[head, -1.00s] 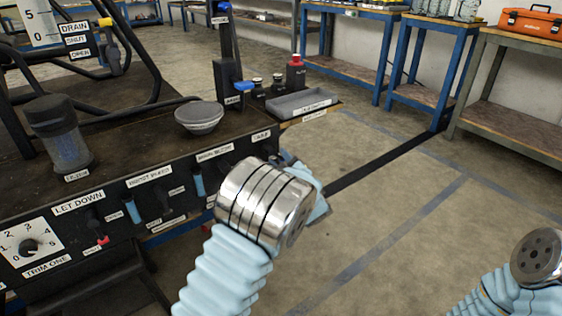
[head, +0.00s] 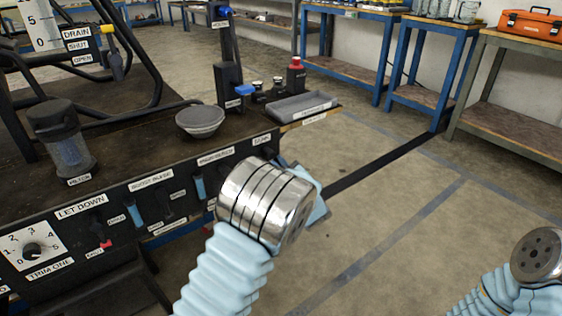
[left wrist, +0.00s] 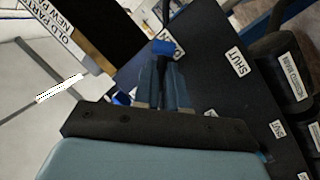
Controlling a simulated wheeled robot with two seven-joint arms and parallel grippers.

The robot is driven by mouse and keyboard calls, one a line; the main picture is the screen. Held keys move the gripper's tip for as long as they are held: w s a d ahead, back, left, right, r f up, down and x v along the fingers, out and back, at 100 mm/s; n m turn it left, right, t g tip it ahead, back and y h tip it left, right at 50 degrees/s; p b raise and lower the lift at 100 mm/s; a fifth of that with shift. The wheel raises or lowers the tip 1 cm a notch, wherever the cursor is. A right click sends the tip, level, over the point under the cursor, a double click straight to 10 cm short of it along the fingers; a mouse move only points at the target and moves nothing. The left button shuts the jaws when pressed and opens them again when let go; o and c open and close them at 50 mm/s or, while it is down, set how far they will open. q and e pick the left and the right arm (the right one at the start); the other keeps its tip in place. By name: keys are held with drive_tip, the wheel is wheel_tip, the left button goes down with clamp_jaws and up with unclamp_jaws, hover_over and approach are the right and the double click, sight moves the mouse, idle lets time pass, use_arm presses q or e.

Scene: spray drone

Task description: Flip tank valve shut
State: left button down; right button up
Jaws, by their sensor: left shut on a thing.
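My left gripper (left wrist: 163,82) is shut on a blue-tipped lever (left wrist: 164,47), which I take to be the tank valve; the tip shows beyond the fingers in the left wrist view. A SHUT label (left wrist: 237,60) lies to the right of the lever, and a partly covered label sits just beside the blue tip. In the head view my left wrist (head: 262,202) hides the fingers and the lever. A small label (head: 262,139), which seems to read TANK, shows above it on the black bench front. My right gripper is out of frame; only its arm shows at lower right.
The bench front carries the TRIM ONE dial (head: 32,251) and several blue-handled levers. On the bench stand a clear filter cylinder (head: 66,140), a grey bowl (head: 200,120) and a grey tray (head: 301,106). The floor to the right is open.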

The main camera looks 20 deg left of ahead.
use_arm(q)
drive_tip(key=m+p, duration=0.2)
drive_tip(key=p, duration=0.1)
drive_tip(key=s+m+g+p, duration=0.1)
drive_tip(key=m+p, duration=0.1)
drive_tip(key=p, duration=0.1)
drive_tip(key=a+m+g+p, duration=0.1)
drive_tip(key=m+p, duration=0.1)
drive_tip(key=p, duration=0.2)
drive_tip(key=shift+s+a+f+m, duration=0.1)
drive_tip(key=shift+s+f+m, duration=0.1)
drive_tip(key=shift+s+m, duration=0.15)
drive_tip(key=c, duration=1.2)
unclamp_jaws()
